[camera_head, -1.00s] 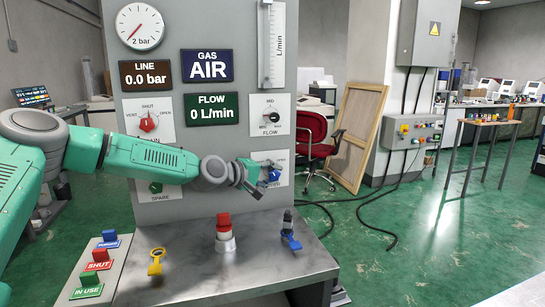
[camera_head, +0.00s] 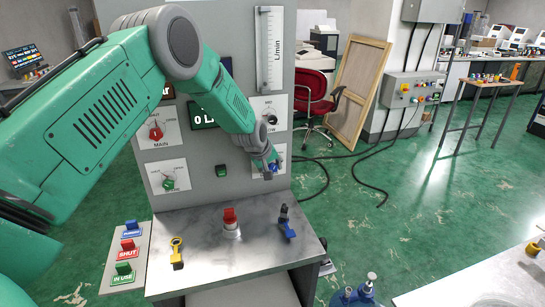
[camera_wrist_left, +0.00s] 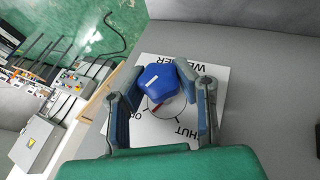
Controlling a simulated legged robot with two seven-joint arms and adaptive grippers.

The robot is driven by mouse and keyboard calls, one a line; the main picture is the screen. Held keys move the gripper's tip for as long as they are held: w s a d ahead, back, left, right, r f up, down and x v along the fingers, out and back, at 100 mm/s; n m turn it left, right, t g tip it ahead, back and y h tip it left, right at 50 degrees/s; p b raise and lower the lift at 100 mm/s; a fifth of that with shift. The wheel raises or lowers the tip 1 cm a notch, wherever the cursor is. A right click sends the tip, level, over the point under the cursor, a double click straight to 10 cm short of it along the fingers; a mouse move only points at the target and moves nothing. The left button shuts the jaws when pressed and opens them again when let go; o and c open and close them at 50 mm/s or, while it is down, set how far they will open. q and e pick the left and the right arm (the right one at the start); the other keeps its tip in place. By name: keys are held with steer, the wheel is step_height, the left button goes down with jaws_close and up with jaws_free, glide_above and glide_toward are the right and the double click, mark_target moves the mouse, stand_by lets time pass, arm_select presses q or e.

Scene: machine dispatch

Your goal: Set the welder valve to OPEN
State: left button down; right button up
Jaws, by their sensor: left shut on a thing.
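The welder valve is a blue knob on a square white plate (camera_wrist_left: 208,128) on the grey panel, seen upside down in the left wrist view. The blue knob (camera_wrist_left: 160,78) sits between the two fingers of my left gripper (camera_wrist_left: 162,88), which is shut on it. A red pointer mark shows beside the knob, towards the partly hidden OPEN label; its exact angle is hard to read. SHUT is readable at the plate's lower right. In the camera_head view my left gripper (camera_head: 270,164) is at the plate on the panel's right side and mostly hides the knob. My right gripper is not in view.
Red MAIN knob (camera_head: 155,131) and green SPARE knob (camera_head: 168,183) are on the panel's left. A yellow key-like tag (camera_head: 177,252), a red-topped piece (camera_head: 230,220) and a blue-handled piece (camera_head: 286,222) stand on the metal ledge (camera_head: 215,258). Sign blocks (camera_head: 127,250) are at left.

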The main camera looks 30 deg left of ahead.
arm_select(q)
steer(key=g+y, duration=0.1)
steer(key=g, duration=0.1)
steer(key=shift+s+d+f+m+g+y, duration=0.2)
steer(key=shift+f+m+g+y, duration=0.1)
steer(key=shift+f+m+y, duration=0.1)
steer(key=shift+g+y+b, duration=0.4)
steer(key=shift+g+y, duration=0.1)
steer(key=shift+g, duration=0.1)
steer(key=shift+r, duration=0.1)
steer(key=c, duration=1.2)
jaws_free()
steer(key=shift+r, duration=0.15)
steer(key=shift+o, duration=0.2)
steer(key=shift+w, duration=0.1)
steer(key=shift+r, duration=0.1)
